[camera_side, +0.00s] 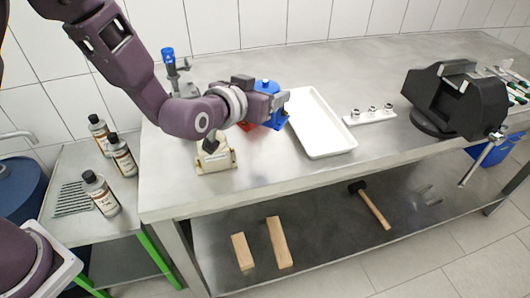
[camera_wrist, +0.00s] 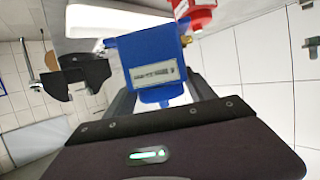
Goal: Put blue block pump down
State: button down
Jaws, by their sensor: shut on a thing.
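The blue block pump (camera_side: 277,118) is at my gripper (camera_side: 278,101) in the side view, over the workbench just left of the white tray. In the wrist view the blue pump (camera_wrist: 151,65) fills the middle, with a pale label and a brass fitting on its side. My gripper (camera_wrist: 165,98) is shut on it, with the fingers on both sides of its lower part. My wrist hides much of the pump in the side view, so I cannot tell whether its base touches the bench.
A red part (camera_wrist: 195,14) is close beside the pump. The white tray (camera_side: 330,146) lies to the right, then a white strip with several metal fittings (camera_side: 370,117) and a black vise (camera_side: 455,98). A beige fixture (camera_side: 216,160) stands front left; a blue-capped device (camera_side: 172,66) stands behind.

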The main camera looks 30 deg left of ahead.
notch_tip(320, 180, down, 11)
jog(key=shift+r, duration=0.1)
dwell(0.4)
jog(key=c, duration=0.6)
grip_release()
jog(key=shift+f, duration=0.2)
